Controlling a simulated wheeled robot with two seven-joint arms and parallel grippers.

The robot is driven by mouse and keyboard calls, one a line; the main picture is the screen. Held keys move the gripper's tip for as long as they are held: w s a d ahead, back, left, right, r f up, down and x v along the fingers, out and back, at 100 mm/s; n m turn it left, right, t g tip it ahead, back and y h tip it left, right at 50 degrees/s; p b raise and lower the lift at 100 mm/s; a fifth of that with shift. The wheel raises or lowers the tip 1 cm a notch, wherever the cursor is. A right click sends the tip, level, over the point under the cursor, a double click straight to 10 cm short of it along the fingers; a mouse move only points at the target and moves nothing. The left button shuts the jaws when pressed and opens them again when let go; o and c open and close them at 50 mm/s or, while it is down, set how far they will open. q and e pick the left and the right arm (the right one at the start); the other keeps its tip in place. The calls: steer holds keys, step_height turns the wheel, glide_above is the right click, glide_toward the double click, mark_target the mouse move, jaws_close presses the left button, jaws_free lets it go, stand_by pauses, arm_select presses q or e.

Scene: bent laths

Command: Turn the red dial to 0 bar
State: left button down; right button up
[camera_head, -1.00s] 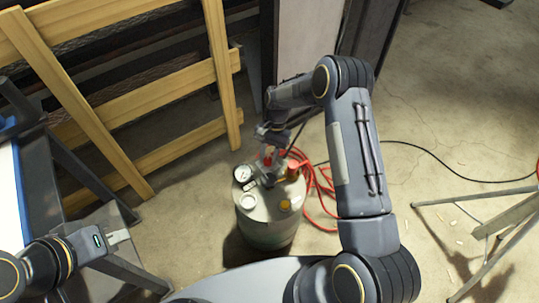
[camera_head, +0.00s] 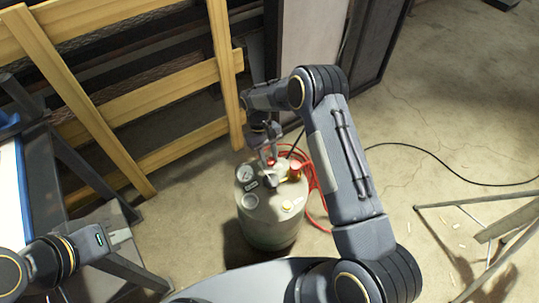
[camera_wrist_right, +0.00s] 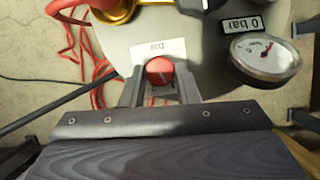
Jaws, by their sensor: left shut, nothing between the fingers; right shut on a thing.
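The red dial (camera_wrist_right: 160,70) sits on top of the grey tank (camera_wrist_right: 222,85). In the right wrist view, my right gripper's fingers (camera_wrist_right: 160,88) are on either side of the dial, shut on it. In the head view, my right gripper (camera_head: 270,165) points down at the tank top and largely hides the dial. A "0 bar" label (camera_wrist_right: 255,24) and a round gauge (camera_wrist_right: 265,57) are right of the dial; the gauge's reading is too small to tell. Another label (camera_wrist_right: 160,50) lies beside the dial. My left gripper (camera_head: 120,237) is shut and empty at lower left.
A red-and-yellow fitting (camera_head: 295,170) rises from the tank top near my right gripper. A red hose (camera_head: 313,190) lies beside the tank. Wooden slats (camera_head: 170,90) stand behind to the left, and a trestle (camera_head: 490,225) stands at right. Open floor lies between tank and trestle.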

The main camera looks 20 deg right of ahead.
steer(key=n, duration=0.2)
steer(key=n+h, duration=0.1)
steer(key=shift+a+n+t, duration=0.2)
steer(key=shift+n+t, duration=0.2)
steer(key=n, duration=0.1)
steer(key=n+h, duration=0.1)
steer(key=n, duration=0.1)
steer(key=shift+s+a+n+t+p, duration=0.1)
steer(key=shift+s+n+t+p, duration=0.1)
steer(key=shift+n+t+p, duration=0.15)
steer(key=n+t+h, duration=0.1)
steer(key=n, duration=0.2)
steer(key=shift+s+t, duration=0.15)
steer(key=shift+t, duration=0.1)
steer(key=shift+s+n+t+p, duration=0.1)
steer(key=shift+n+t+p, duration=0.3)
steer(key=shift+n, duration=1.35)
steer(key=o, duration=1)
steer(key=shift+c, duration=0.2)
